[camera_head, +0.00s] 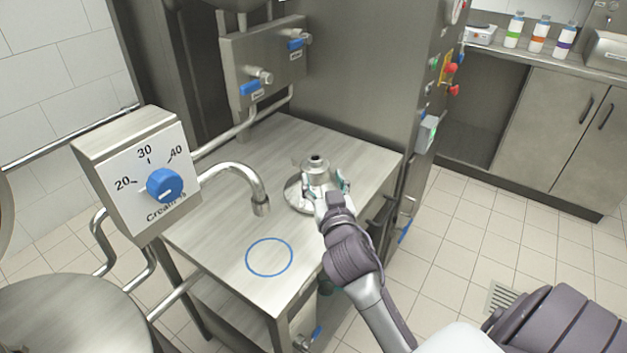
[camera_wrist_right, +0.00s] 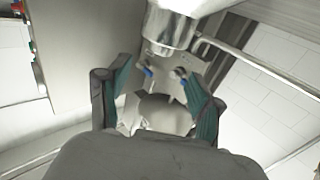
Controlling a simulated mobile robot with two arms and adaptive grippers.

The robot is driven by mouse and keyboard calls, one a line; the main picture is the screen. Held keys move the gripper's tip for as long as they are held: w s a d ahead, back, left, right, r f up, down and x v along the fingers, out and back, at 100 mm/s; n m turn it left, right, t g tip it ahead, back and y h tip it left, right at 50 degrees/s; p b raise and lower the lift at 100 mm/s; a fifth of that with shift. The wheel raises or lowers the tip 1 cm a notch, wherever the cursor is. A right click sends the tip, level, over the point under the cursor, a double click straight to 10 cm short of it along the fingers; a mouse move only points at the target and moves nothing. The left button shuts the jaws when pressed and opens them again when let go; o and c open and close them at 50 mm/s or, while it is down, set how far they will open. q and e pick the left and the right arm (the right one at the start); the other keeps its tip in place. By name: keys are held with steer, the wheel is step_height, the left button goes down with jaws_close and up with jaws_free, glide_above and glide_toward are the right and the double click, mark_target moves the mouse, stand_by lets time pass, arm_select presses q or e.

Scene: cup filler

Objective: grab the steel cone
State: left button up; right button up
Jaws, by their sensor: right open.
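The steel cone (camera_head: 316,165) stands upright on the steel table, with a wide flared base and a narrow neck with a dark opening on top. My right gripper (camera_head: 326,188) is at the near side of the cone, its fingers open to either side of the neck. Whether they touch it I cannot tell. In the right wrist view my right gripper (camera_wrist_right: 160,98) shows its teal-padded fingers apart, with a grey metal shape, apparently the cone (camera_wrist_right: 165,113), between them. The gripper hides part of the cone's base. My left gripper is not in view.
The steel table (camera_head: 215,225) has a blue ring marking (camera_head: 269,257) on a bare area. A curved spout (camera_head: 262,207) hangs left of the cone. A dial box (camera_head: 150,180) reading 20, 30, 40 stands at left. A panel with blue-handled valves (camera_head: 268,65) is behind.

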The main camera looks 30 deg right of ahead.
mark_target(316, 163)
steer(key=x, duration=0.3)
steer(key=shift+f, duration=0.1)
steer(key=shift+w+d, duration=0.2)
steer(key=shift+w, duration=0.3)
steer(key=x, duration=0.4)
steer(key=shift+w+f+p, duration=0.2)
steer(key=shift+w+p, duration=0.05)
steer(key=shift+p, duration=0.1)
steer(key=shift+w+d, duration=0.15)
steer(key=shift+w, duration=0.1)
steer(key=shift+s, duration=0.1)
steer(key=shift+c, duration=0.5)
jaws_close()
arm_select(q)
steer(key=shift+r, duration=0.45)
arm_select(e)
steer(key=shift+r, duration=0.1)
